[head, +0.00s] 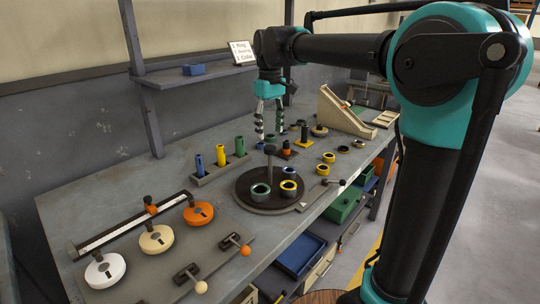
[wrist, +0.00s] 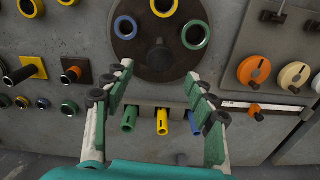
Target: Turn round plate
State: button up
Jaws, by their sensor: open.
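The round plate (head: 274,202) is a dark disc on the bench, and it also shows at the top of the wrist view (wrist: 182,62). It bears a teal-green ring (head: 260,192), a yellow ring (head: 288,188) and a blue-grey ring (head: 289,172). A dark upright post with a knob (head: 269,150) stands on the plate. My gripper (head: 270,134) points down by the plate's far side, above the bench. In the wrist view my gripper (wrist: 158,72) is open and empty, its fingers wide apart and the knob (wrist: 160,58) just beyond the gap. Contact cannot be told.
A rack (head: 222,170) with blue, yellow and green cylinders stands left of the plate. White, cream and orange discs (head: 198,213) lie at the left front. Several loose rings (head: 328,158) and peg blocks (head: 304,138) lie to the right. A beige ramp (head: 340,112) stands farther back.

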aim_at(270, 147)
notch_tip(270, 147, down, 10)
jog(key=shift+r, duration=0.1)
dwell(0.4)
grip_shut()
dwell(0.6)
